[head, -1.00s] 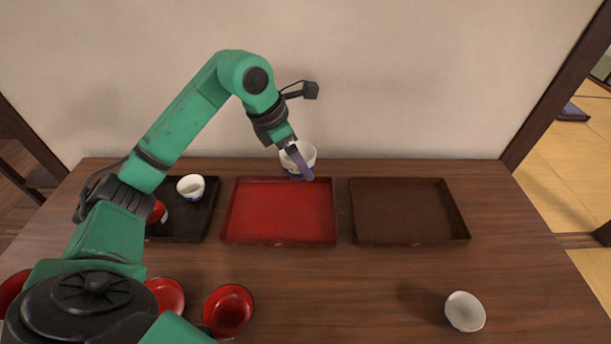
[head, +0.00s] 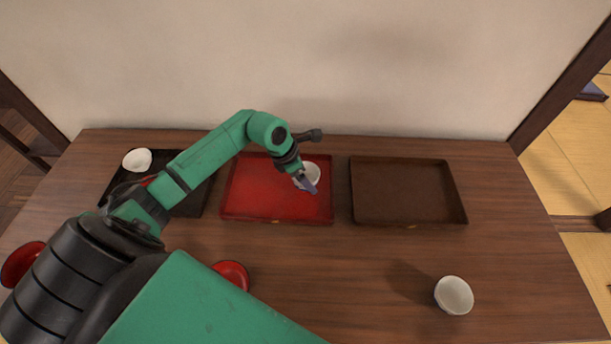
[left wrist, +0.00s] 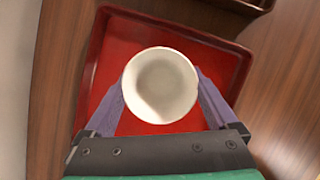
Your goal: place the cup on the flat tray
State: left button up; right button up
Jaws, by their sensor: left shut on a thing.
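A white cup (head: 313,171) is between the fingers of my left gripper (head: 305,186), over the right part of the red tray (head: 260,205). In the left wrist view the cup (left wrist: 160,85) shows its open rim, with a purple finger on each side. The gripper is shut on it. I cannot tell whether its base touches the tray. The brown tray (head: 405,195) is empty, to the right of the red one. The black tray (head: 190,204) is at the left, partly hidden by my arm. My right gripper is not in view.
A white piece of crockery (head: 137,159) is at the black tray's back left. Another white cup (head: 454,295) stands at the front right of the table (head: 370,265). Red bowls (head: 231,274) (head: 20,262) are near the front left. The wall is close behind the trays.

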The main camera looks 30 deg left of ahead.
pick_arm(q)
jog(key=shift+f, duration=0.8)
jog(key=o, duration=1.2)
jog(key=shift+r, duration=0.1)
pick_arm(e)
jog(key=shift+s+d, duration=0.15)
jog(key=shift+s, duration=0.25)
pick_arm(q)
jog(key=shift+r, duration=0.1)
jog(key=b+v, duration=0.1)
jog(key=v, duration=1.1)
jog(key=shift+b, duration=0.3)
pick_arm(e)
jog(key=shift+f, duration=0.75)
